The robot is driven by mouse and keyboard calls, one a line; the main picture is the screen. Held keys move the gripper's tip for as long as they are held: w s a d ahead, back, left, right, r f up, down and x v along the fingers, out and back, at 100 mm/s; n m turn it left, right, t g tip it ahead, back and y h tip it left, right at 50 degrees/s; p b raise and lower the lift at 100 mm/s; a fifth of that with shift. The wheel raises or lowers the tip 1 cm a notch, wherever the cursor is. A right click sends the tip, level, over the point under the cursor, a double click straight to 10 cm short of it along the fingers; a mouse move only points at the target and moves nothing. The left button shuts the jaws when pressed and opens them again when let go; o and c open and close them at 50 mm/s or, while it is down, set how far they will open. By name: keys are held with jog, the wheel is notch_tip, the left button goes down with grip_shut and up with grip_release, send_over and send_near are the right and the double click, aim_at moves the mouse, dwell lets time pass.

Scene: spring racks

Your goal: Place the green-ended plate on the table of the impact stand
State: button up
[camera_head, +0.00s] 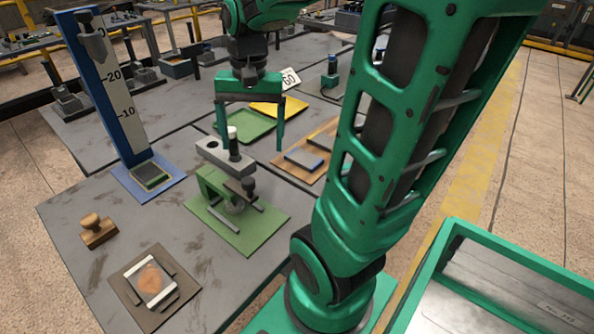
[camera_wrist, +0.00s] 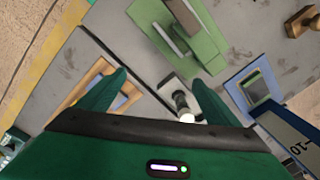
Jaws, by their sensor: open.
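The impact stand (camera_head: 110,95) is a blue column with a pale scale marked 10 and 20, a dark hammer near its top and a blue base. Its small table (camera_head: 151,176) has a grey top with green edging. It also shows in the wrist view (camera_wrist: 256,88). I cannot tell whether that green belongs to a plate lying there. A grey plate with a blue edge (camera_head: 303,159) lies on a wooden tray (camera_head: 284,164); another grey plate (camera_head: 321,142) lies beside it, its end colour unclear. My gripper (camera_head: 251,142) is open and empty, above the bench between stand and wooden tray.
A grey block (camera_head: 224,156) with a white-topped dark post stands below my gripper. A green fixture (camera_head: 240,225) sits nearer, with a wooden stamp (camera_head: 97,230) and brown tray (camera_head: 130,310) to its left. Green and yellow trays lie behind.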

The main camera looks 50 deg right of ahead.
jog(key=s+f+n, duration=0.3)
jog(key=s, duration=1)
jog(key=shift+s+d+f+n, duration=0.25)
jog(key=shift+d+f+n, duration=0.05)
jog(key=shift+d, duration=0.15)
jog(key=shift+w+f+h, duration=0.25)
jog(key=shift+w+h, duration=0.05)
jog(key=shift+w, duration=0.35)
